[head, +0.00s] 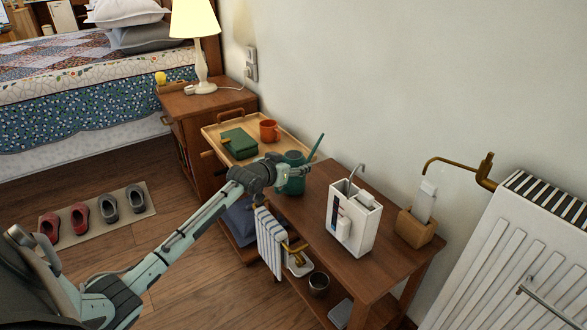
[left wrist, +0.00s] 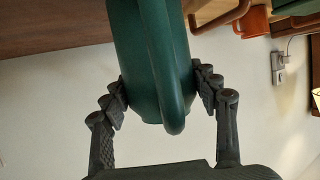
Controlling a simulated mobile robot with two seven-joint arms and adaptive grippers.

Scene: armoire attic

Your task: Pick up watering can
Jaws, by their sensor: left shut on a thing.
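The green watering can (head: 293,178) is on or just above the wooden side table, beside the tray; I cannot tell whether its base touches the wood. Its thin spout points up and to the right. My left gripper (head: 280,175) reaches it from the left and is shut on it. In the left wrist view the fingers (left wrist: 163,95) press on both sides of the dark green watering can (left wrist: 150,60), around its rounded handle part. The arm hides part of the can in the head view. My right gripper is not in view.
A wooden tray (head: 212,131) with a green box (head: 239,143) and an orange mug (head: 269,130) is behind the can. A white appliance (head: 352,218) stands on the side table (head: 318,180) to the right. A lamp (head: 200,45) stands on the nightstand. A radiator (head: 510,260) is at right.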

